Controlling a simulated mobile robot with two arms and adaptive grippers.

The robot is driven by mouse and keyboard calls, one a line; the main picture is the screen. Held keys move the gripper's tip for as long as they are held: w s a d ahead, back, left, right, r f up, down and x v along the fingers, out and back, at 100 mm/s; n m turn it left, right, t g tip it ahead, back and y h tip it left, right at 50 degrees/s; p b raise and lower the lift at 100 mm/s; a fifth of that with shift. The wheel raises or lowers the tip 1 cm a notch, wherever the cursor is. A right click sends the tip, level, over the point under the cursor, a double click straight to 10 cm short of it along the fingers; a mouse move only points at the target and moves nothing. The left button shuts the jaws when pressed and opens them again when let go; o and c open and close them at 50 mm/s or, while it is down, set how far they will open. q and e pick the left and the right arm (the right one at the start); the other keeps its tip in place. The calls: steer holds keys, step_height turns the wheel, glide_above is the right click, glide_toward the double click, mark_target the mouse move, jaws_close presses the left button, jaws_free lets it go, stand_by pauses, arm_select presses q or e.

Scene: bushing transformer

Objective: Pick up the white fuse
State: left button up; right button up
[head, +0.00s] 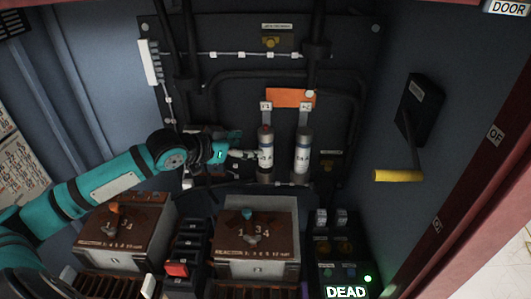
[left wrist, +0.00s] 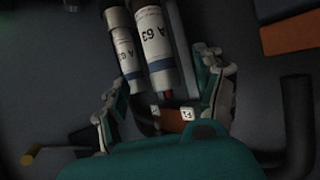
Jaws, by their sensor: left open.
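Two white fuses with grey ends stand upright side by side on the dark back panel in the head view: the left fuse (head: 265,158) and the right fuse (head: 302,155). My left gripper (head: 250,154) reaches in from the left at the left fuse's mid-height. In the left wrist view, the near fuse (left wrist: 154,42) lies between the spread fingers of my left gripper (left wrist: 162,68), and the other fuse (left wrist: 124,52) is beside it. The fingers are open; I cannot tell whether one touches the fuse. My right gripper is not in view.
An orange plate (head: 290,97) is above the fuses. Brown selector boxes (head: 122,240) and (head: 256,250) stand below. A yellow-handled lever (head: 398,175) juts from the right wall. A lit DEAD sign (head: 346,292) is at the lower right. Dark pipes run around the fuses.

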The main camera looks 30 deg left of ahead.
mark_target(259, 142)
arm_select(q)
steer(key=shift+x, duration=1.25)
steer(key=shift+w+d, duration=0.15)
steer(key=shift+w, duration=0.1)
steer(key=shift+w+p, duration=0.2)
steer(key=shift+p, duration=0.25)
steer(key=p+x, duration=0.1)
steer(key=x, duration=0.3)
steer(key=shift+w+d+r+p, duration=0.15)
steer(key=shift+w+p, duration=0.15)
steer(key=shift+p, duration=0.1)
steer(key=shift+w+d, duration=0.1)
steer(key=shift+w, duration=0.05)
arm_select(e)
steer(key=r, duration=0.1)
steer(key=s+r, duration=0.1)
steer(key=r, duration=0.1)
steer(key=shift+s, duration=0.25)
arm_select(q)
steer(key=shift+c, duration=0.8)
jaws_close()
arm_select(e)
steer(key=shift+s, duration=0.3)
